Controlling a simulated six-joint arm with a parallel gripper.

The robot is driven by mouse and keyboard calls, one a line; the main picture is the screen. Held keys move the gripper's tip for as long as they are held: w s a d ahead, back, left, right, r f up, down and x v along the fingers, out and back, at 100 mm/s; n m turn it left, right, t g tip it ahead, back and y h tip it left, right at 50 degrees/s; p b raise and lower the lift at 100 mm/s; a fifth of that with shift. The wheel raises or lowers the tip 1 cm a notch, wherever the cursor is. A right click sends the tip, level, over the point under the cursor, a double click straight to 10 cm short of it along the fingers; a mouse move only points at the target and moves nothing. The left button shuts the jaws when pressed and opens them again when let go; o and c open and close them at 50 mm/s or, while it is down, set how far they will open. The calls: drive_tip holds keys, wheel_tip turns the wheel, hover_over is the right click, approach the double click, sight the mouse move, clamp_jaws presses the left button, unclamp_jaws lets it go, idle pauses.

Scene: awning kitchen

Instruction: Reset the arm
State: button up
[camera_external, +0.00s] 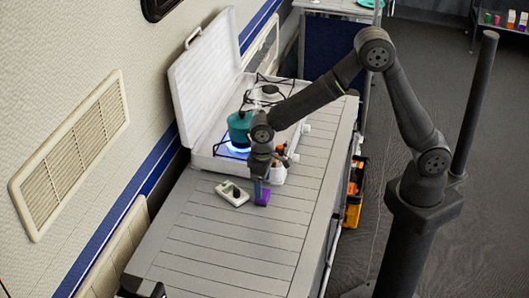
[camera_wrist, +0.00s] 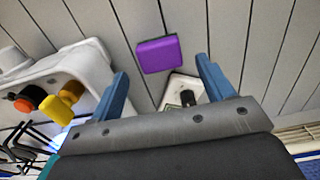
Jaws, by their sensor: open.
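My gripper (camera_external: 262,186) points down over the slatted grey table, close to the stove's front. In the wrist view its two blue fingers (camera_wrist: 162,70) are spread wide with nothing held between them. A purple block (camera_external: 263,198) sits on the table just below the gripper. In the wrist view the block (camera_wrist: 158,54) lies beyond the fingertips and looks apart from them. A small white item with a dark top (camera_external: 232,193) lies left of the block. It shows partly between the fingers in the wrist view (camera_wrist: 176,88).
A white camp stove (camera_external: 203,160) with its lid up stands behind the gripper. A teal pot (camera_external: 238,128) sits over a lit blue flame. Small red and yellow items (camera_wrist: 62,104) are close by. The trailer wall (camera_external: 60,90) bounds the left; the table's front is clear.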

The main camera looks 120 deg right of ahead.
wheel_tip(320, 180, up, 6)
hover_over(298, 211)
wheel_tip(298, 211, down, 9)
drive_tip(key=shift+s+r, duration=0.1)
drive_tip(key=shift+f, duration=0.95)
drive_tip(key=shift+o, duration=0.5)
